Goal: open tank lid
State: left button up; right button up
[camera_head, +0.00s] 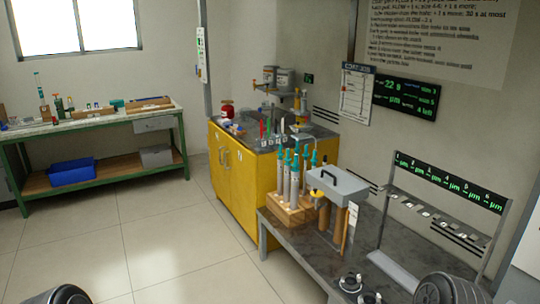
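A grey lid (338,181) with a dark arched handle on top sits at the back of the dark bench, to the right of a wooden rack. It looks level and closed over a tank body, whose orange-brown parts (340,222) show below it. The inside of the tank is hidden. Neither gripper is in view. Only dark rounded parts of my arms show at the bottom left and bottom right edges, well apart from the lid.
The wooden rack (292,208) of tall grey, teal-topped tools stands close left of the lid. A shelf stand (440,215) is at right. Small black-and-silver items (350,282) sit on the front bench. A yellow cabinet (235,168) stands behind; open floor lies left.

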aim_at(341, 187)
jog(key=i+j+z, duration=0.15)
jog(key=i+z, duration=0.3)
jog(key=i+j+z, duration=1.45)
jog(key=j+z, duration=0.25)
jog(key=j, duration=0.35)
